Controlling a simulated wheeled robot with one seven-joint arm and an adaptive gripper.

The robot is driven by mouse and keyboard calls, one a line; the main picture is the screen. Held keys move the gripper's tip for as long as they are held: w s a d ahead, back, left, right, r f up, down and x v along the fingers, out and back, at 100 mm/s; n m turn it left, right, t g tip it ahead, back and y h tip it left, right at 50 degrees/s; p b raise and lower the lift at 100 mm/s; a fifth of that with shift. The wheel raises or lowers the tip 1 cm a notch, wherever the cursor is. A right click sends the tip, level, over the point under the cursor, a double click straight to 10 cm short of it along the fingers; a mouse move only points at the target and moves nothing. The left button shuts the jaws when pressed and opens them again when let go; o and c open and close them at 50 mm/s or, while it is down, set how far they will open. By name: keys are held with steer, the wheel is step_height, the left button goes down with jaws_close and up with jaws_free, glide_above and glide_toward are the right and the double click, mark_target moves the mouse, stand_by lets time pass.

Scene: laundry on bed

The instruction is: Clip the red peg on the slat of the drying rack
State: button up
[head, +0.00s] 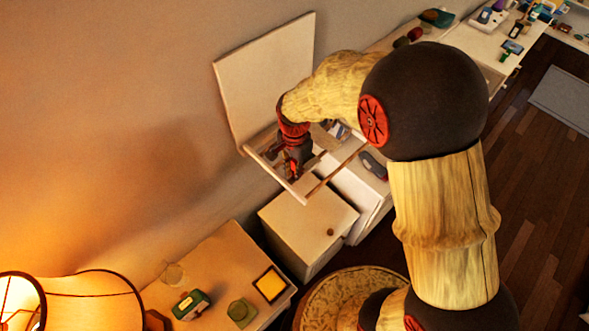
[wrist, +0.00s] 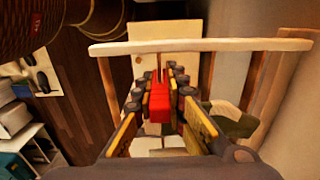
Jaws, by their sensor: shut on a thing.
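The red peg (wrist: 159,104) is between the fingers of my gripper (wrist: 160,92) in the wrist view, and the gripper is shut on it. The peg points away from the wrist toward a pale slat (wrist: 215,45) of the drying rack that crosses the picture. In the picture the peg's far end lies short of the slat; I cannot tell the true gap. In the head view the drying rack (head: 265,75) is on the wall, with a frame reaching out from it.
A white cabinet (head: 305,225) stands below the rack. A side table (head: 220,270) with small items and a lit lamp (head: 85,300) are at the lower left. A cluttered desk (head: 470,40) is at the upper right. Wooden floor (head: 520,190) is open at the right.

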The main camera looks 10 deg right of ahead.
steer(key=shift+f+b, duration=1.05)
steer(key=shift+f, duration=0.65)
steer(key=o, duration=0.8)
step_height(320, 180, up, 12)
steer(key=shift+r, duration=0.1)
stand_by(0.8)
